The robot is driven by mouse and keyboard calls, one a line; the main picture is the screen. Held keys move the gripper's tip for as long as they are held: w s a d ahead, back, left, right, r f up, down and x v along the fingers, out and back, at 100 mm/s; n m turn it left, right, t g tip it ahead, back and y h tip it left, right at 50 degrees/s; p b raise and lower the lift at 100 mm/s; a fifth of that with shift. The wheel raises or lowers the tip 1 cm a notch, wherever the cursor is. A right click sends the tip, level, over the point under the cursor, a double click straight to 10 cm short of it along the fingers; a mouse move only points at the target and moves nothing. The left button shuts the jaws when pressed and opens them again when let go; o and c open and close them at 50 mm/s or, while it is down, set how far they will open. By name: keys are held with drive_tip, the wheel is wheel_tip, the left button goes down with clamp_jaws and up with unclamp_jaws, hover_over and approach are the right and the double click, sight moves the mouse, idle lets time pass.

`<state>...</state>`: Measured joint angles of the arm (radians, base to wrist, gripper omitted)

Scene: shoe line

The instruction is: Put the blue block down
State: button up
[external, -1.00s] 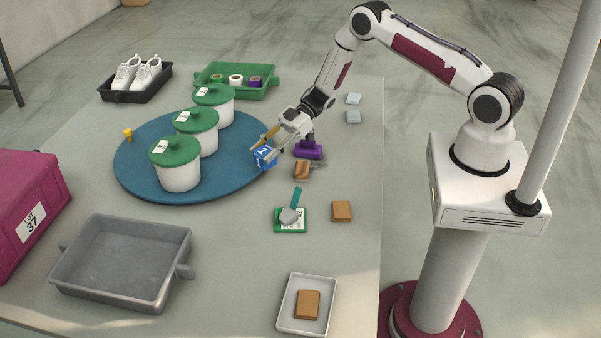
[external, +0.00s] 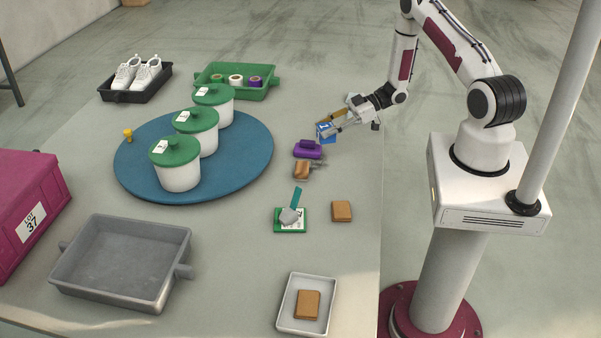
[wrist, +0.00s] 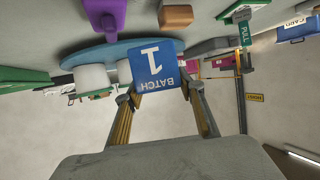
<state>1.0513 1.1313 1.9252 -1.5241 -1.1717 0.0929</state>
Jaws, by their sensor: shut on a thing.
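In the wrist view the blue block (wrist: 158,76) shows a white "1" and "BATCH", upside down, between the two fingertips of my gripper (wrist: 158,92). The gripper is shut on it. In the external view the fingers partly cover the block. Whether it touches the table or hangs above it is hard to tell.
A blue round turntable (external: 250,150) carries several white pots with green lids. A green tray (external: 262,92) stands behind.

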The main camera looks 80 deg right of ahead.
drive_tip(key=s+a, duration=0.2)
drive_tip(key=s, duration=0.5)
drive_tip(key=shift+a+m+h, duration=0.3)
drive_tip(key=shift+a, duration=0.05)
drive_tip(key=shift+f, duration=2.9)
drive_tip(key=shift+f, duration=2.05)
drive_tip(key=shift+f, duration=0.15)
